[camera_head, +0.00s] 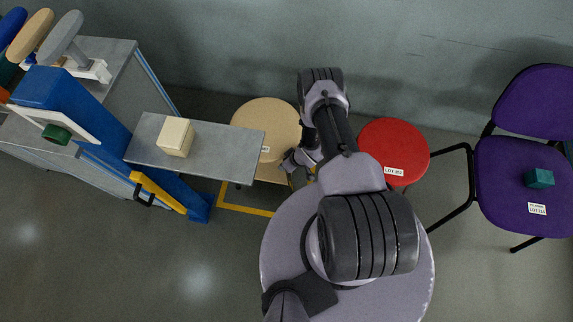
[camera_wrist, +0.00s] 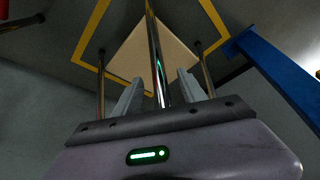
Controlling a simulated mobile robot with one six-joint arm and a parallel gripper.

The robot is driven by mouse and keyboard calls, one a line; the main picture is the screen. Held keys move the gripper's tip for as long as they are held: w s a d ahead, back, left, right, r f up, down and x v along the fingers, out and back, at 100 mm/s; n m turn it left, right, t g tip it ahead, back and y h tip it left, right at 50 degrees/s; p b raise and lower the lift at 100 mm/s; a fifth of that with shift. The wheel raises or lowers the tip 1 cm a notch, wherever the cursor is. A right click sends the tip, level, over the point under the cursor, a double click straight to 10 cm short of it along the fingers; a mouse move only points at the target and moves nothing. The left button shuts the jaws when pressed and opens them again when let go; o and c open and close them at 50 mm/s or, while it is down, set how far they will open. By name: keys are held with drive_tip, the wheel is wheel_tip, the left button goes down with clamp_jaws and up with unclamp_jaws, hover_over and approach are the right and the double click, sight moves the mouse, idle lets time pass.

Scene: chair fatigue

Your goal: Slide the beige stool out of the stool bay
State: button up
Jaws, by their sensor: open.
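The beige stool (camera_head: 262,118) stands in the head view left of my arm, its round seat partly covered by a grey plate and bearing a white label. In the wrist view its legs and a beige square panel (camera_wrist: 135,55) low between them show. My gripper (camera_head: 299,165) is at the stool's right side, partly hidden by my arm. In the wrist view my gripper (camera_wrist: 158,88) is open, with one upright metal leg (camera_wrist: 154,35) showing between its two fingers. I cannot tell whether either finger touches it. Yellow floor tape (camera_head: 245,210) marks the bay around the stool.
The grey plate (camera_head: 220,150) carries a cream block (camera_head: 175,137) and joins a blue frame (camera_head: 95,120) at left. A red stool (camera_head: 393,145) stands right of my arm. A purple chair (camera_head: 515,170) with a teal block (camera_head: 539,178) is farther right. Floor at lower left is clear.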

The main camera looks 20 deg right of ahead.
drive_tip(key=shift+w+a+f, duration=0.1)
drive_tip(key=shift+w+f, duration=0.15)
drive_tip(key=shift+f, duration=0.25)
clamp_jaws()
idle(1.2)
